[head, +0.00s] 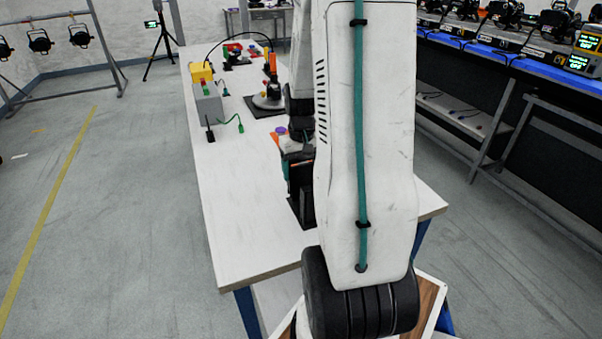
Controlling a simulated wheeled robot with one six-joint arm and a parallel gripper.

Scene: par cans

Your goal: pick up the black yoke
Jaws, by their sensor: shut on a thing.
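My gripper (298,148) is over the white-topped table (245,225), largely hidden behind my own white arm. It is shut on a dark thing that looks like the black yoke (299,176), in the visible strip just left of the arm. The yoke's outline is mostly hidden, and I cannot tell whether it touches the table. An orange part (277,139) and a small purple disc (281,131) show just left of the gripper.
A grey box (207,104) with a green-ended cable and a yellow box (201,73) stand along the table's left edge. A round grey piece (267,101) sits on a black mat further back. The table's near left part is clear. A blue-edged bench (500,58) with lamps stands right.

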